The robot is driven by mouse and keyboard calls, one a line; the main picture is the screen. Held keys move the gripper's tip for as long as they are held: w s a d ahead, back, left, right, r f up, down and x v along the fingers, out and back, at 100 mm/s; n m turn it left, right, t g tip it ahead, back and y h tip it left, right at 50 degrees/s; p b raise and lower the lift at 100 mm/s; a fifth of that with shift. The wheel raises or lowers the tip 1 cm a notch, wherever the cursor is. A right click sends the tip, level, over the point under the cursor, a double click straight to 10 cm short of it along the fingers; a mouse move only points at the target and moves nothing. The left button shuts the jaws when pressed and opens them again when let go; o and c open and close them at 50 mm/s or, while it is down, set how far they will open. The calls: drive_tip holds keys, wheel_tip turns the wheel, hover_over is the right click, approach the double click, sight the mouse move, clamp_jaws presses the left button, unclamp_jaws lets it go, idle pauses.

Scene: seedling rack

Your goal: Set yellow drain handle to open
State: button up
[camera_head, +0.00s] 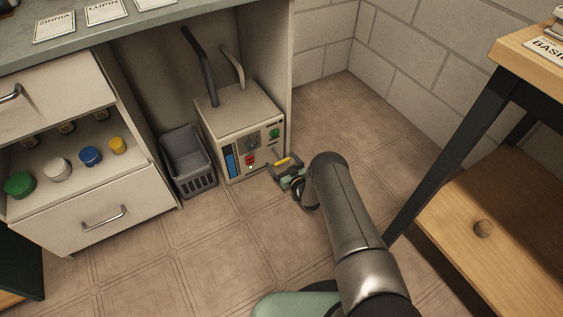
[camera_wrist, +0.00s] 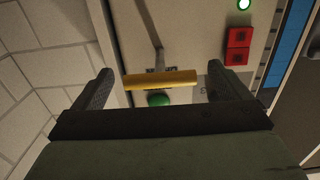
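The yellow drain handle (camera_head: 283,161) is a short yellow bar low on the right of the front panel of a beige box-shaped unit (camera_head: 213,115). In the wrist view the yellow handle (camera_wrist: 160,79) lies crosswise between my fingers, on a grey metal lever. My gripper (camera_head: 287,173) is at the panel's lower right. In the wrist view my gripper (camera_wrist: 160,70) is open, its fingers on both sides of the bar with a gap at each end. No contact shows. Whether the handle stands at open or closed cannot be read.
The panel carries a green button (camera_head: 275,133), a red switch (camera_head: 250,160) and a blue strip (camera_head: 229,165). A grey basket (camera_head: 188,160) stands left of the unit. An open drawer (camera_head: 95,215) is further left, a wooden shelf table (camera_head: 500,225) right. Floor in front is clear.

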drive_tip(key=p+v, duration=0.6)
drive_tip(key=v, duration=1.1)
drive_tip(key=shift+s, duration=0.2)
drive_tip(key=shift+w+d, duration=0.1)
